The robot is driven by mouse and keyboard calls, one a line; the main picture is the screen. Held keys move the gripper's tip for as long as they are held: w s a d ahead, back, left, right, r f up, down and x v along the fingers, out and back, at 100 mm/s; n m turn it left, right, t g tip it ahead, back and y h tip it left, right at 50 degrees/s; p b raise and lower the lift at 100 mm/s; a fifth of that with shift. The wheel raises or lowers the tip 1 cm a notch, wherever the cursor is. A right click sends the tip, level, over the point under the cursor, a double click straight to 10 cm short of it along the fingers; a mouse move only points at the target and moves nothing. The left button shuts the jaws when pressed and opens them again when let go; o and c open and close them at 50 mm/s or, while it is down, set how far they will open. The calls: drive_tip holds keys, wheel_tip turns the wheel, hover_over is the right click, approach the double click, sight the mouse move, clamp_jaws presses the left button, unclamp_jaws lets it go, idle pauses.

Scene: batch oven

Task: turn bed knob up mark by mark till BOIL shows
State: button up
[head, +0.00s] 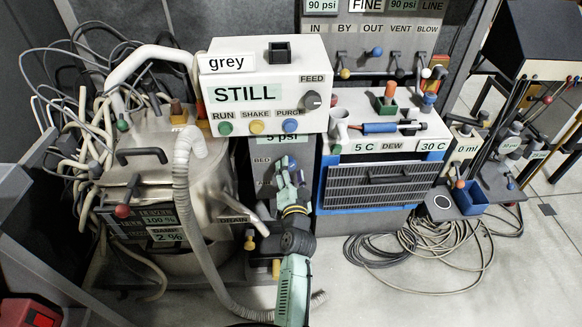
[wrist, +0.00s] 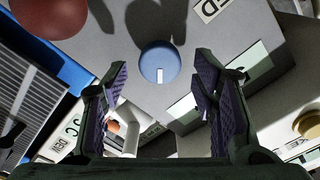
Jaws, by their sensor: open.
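The bed knob (wrist: 160,64) is round and blue with a short white mark, on a grey panel. In the wrist view it lies between and beyond the fingertips of my open gripper (wrist: 160,72), with a visible gap on both sides. In the head view my gripper (head: 287,172) is in front of the panel marked BED (head: 262,160) and hides the knob. The display (head: 245,94) on the white box above reads STILL. I cannot tell whether the fingers touch the panel.
The white box (head: 265,60) overhangs the panel, with RUN, SHAKE and PURGE buttons and a FEED knob. A grey hose (head: 183,190) and the DRAIN pipe (head: 238,210) are at left. A white unit with a grille (head: 375,185) stands close at right. Cables (head: 420,245) lie on the floor.

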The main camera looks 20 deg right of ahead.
drive_tip(key=v, duration=0.5)
drive_tip(key=shift+s, duration=0.2)
idle(0.3)
